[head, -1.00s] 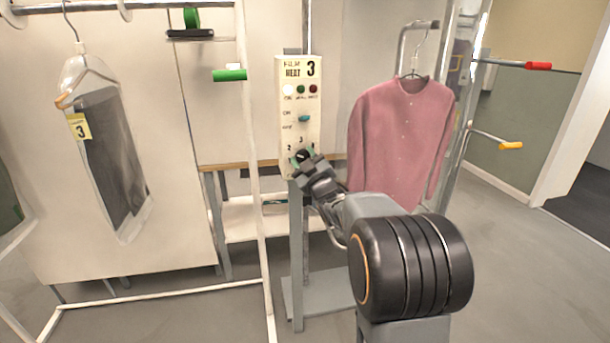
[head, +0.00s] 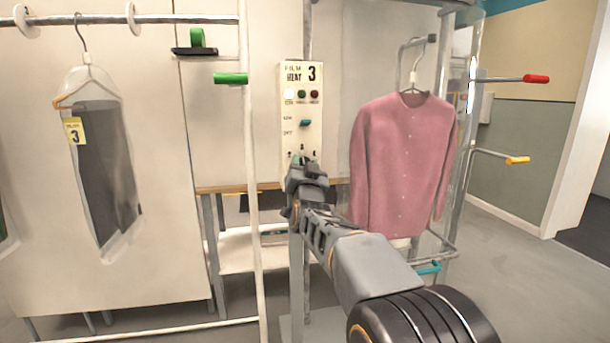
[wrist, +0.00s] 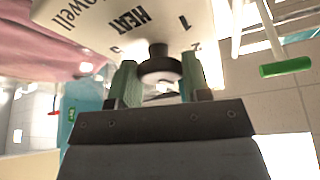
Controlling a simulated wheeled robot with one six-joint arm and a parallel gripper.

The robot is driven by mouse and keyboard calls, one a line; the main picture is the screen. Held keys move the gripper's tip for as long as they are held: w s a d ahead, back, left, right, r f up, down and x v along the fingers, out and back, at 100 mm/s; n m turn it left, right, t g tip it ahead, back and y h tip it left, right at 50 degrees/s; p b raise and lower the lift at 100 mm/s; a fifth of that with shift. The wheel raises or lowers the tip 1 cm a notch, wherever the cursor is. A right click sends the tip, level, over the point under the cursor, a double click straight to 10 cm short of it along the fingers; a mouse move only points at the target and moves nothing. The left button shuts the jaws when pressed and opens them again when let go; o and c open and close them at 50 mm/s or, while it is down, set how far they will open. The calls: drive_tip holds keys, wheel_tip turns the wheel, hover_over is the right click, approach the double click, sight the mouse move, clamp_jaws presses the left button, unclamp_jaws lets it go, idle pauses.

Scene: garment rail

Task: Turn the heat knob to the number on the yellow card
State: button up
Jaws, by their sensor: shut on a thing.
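The yellow card (head: 75,131) on the bagged dark garment at the left reads 3. The white control box (head: 288,110) stands on a post in the middle, marked HEAT, with a large 3 at its top. My gripper (head: 305,168) is at the lower end of the box and hides the heat knob in the head view. In the wrist view the black heat knob (wrist: 158,52) sits between the two green fingertips of my gripper (wrist: 160,85), which is shut on it. The numbers 1, 2 and 3 surround the knob. I cannot read its pointer.
A pink shirt (head: 405,165) hangs close at the right of the box. A white rail frame (head: 252,200) stands just left of it. Red (head: 536,78) and yellow (head: 517,160) tipped bars stick out at the right. Open floor (head: 500,270) lies at the right.

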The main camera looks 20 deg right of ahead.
drive_tip(key=shift+m+g+h, duration=0.4)
drive_tip(key=shift+m+h, duration=0.3)
drive_tip(key=shift+m, duration=0.8)
drive_tip(key=o, duration=0.9)
drive_tip(key=v, duration=1.4)
drive_tip(key=shift+b, duration=0.4)
drive_tip(key=shift+w, duration=0.1)
